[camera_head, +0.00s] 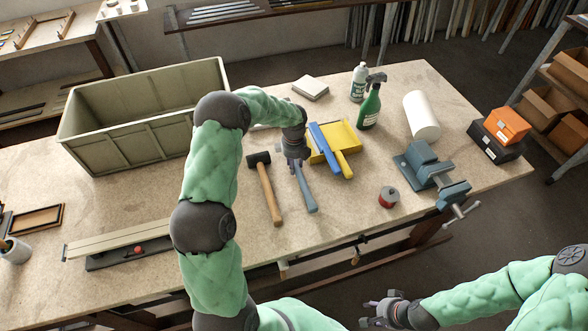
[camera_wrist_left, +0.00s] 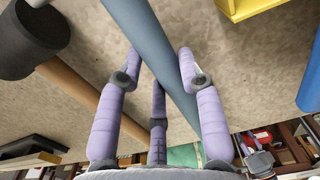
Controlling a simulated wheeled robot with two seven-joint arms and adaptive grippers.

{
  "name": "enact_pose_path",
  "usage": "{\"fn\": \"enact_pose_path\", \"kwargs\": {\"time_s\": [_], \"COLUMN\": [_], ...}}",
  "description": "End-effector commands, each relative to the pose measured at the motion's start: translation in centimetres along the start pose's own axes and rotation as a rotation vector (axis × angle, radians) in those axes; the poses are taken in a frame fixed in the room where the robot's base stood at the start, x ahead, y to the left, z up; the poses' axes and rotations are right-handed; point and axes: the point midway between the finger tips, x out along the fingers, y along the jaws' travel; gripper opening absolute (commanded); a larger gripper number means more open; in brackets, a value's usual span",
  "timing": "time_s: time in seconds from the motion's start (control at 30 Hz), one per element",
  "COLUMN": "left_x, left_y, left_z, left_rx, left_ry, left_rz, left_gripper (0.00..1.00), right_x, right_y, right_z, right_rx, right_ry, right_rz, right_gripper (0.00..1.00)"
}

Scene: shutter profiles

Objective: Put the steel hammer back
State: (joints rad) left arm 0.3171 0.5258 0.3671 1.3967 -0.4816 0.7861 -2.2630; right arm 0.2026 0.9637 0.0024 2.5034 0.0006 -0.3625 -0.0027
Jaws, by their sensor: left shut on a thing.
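The steel hammer (camera_head: 307,190) lies on the workbench, its blue-grey handle pointing to the front edge; its head is hidden behind my left gripper in the head view. My left gripper (camera_head: 297,163) reaches down over it and is shut on it. In the left wrist view the hammer's handle (camera_wrist_left: 155,55) runs diagonally between the purple fingers (camera_wrist_left: 160,85); its head is out of view. My right gripper (camera_head: 376,311) is open and empty, low in front of the bench.
A wooden-handled mallet (camera_head: 269,192) lies close left of the hammer. A yellow dustpan (camera_head: 345,136) and blue brush (camera_head: 324,143) lie close right. A large green-grey crate (camera_head: 115,145) stands at back left. A vise (camera_head: 427,167) and red tin (camera_head: 389,197) stand to the right.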

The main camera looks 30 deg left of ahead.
Motion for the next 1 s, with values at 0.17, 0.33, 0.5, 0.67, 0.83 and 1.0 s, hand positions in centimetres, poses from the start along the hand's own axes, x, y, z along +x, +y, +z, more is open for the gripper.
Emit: {"fn": "enact_pose_path", "kwargs": {"time_s": [0.17,0.33,0.5,0.67,0.83,1.0], "left_x": [2.5,2.6,2.7,3.0,3.0,2.9], "left_y": [0.1,0.0,0.0,0.1,0.1,0.1], "left_z": [-0.1,-0.1,-0.1,-0.2,-0.2,-0.2], "left_rx": [0.000,0.000,0.000,0.000,0.000,0.000], "left_ry": [0.000,-0.001,0.000,0.002,0.002,0.002], "left_rz": [0.001,0.000,0.000,0.002,0.002,0.001], "left_gripper": [0.00,0.00,0.00,0.60,0.61,0.61], "right_x": [0.4,0.4,0.5,0.5,0.5,0.5], "right_y": [0.1,0.1,0.2,0.2,0.2,0.2], "right_z": [0.0,0.0,0.0,0.0,0.0,0.0], "right_rx": [0.000,0.000,0.000,0.000,0.000,0.000], "right_ry": [0.000,0.000,0.000,0.000,0.000,0.000], "right_rz": [0.000,0.000,0.000,0.000,0.000,0.000], "right_gripper": [0.40,0.40,0.40,0.40,0.40,0.40]}}
